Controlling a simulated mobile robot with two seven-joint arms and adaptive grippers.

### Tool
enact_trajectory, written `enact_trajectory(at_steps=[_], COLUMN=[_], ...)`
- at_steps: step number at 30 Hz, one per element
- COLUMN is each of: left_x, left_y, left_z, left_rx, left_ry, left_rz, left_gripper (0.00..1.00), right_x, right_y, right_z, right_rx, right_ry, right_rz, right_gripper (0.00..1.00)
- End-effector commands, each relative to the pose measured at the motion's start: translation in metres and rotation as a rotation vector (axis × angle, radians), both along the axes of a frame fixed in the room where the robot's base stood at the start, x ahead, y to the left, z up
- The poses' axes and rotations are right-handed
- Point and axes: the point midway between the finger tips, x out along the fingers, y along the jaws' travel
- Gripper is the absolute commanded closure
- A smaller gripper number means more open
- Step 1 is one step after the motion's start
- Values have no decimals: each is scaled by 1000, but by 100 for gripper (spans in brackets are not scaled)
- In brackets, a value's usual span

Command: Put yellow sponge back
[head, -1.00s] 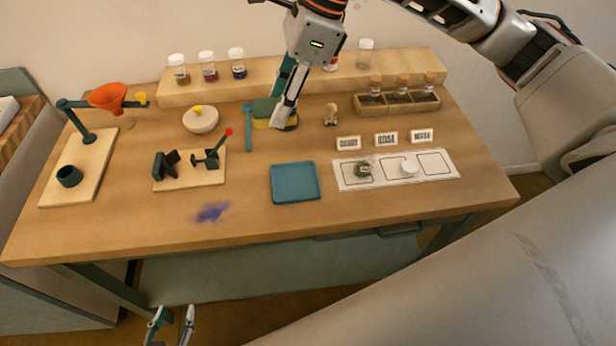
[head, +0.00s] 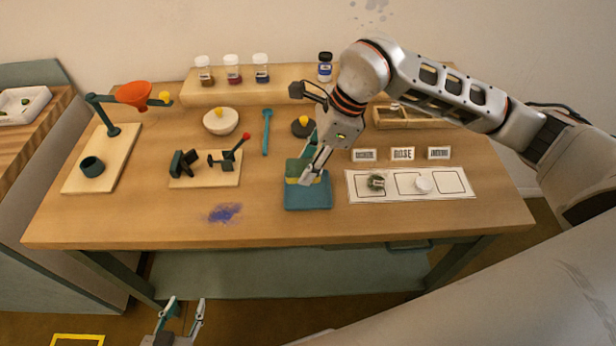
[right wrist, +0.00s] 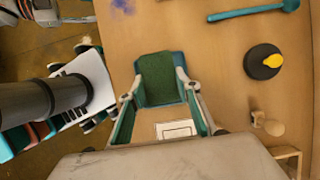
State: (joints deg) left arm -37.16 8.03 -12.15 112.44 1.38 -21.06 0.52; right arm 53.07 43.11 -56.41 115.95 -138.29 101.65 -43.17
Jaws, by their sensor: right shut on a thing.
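The yellow sponge (head: 292,170), with a green upper face, is between the fingers of my right gripper (head: 302,174). They are over the teal square tray (head: 308,200). In the right wrist view the sponge's green face (right wrist: 160,78) sits between the fingertips of my right gripper (right wrist: 160,92), with the teal tray's rim (right wrist: 160,53) showing around it. I cannot tell whether the sponge touches the tray. My left gripper (head: 185,306) is open and empty, low in front of the table.
A dark disc with a yellow knob (head: 303,127) and a teal tool (head: 266,132) lie behind the tray. A white card (head: 411,184) with small items is at right, a board with black holders (head: 205,170) at left. A blue powder stain (head: 225,212) marks the front.

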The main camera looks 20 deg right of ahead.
Motion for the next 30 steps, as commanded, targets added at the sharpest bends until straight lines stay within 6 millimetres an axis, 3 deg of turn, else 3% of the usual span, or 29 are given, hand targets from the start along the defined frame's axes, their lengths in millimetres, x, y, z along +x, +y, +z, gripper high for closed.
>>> enact_trajectory(at_steps=[8,15,27,28,30], left_x=[0,0,0,0,0], left_y=[0,0,0,0,0], left_z=[2,4,0,1,1], left_rx=[0,0,0,0,0], left_ry=[0,1,1,1,2], left_rz=[0,0,0,0,-1], left_gripper=[60,60,60,60,60], right_x=[0,0,1,1,1], right_y=[0,0,0,0,0], right_z=[-21,-52,-58,-58,-57], right_rx=[0,0,0,0,0], right_ry=[1,2,-1,-1,-1], right_rz=[0,0,1,1,1], right_gripper=[91,91,91,62,50])
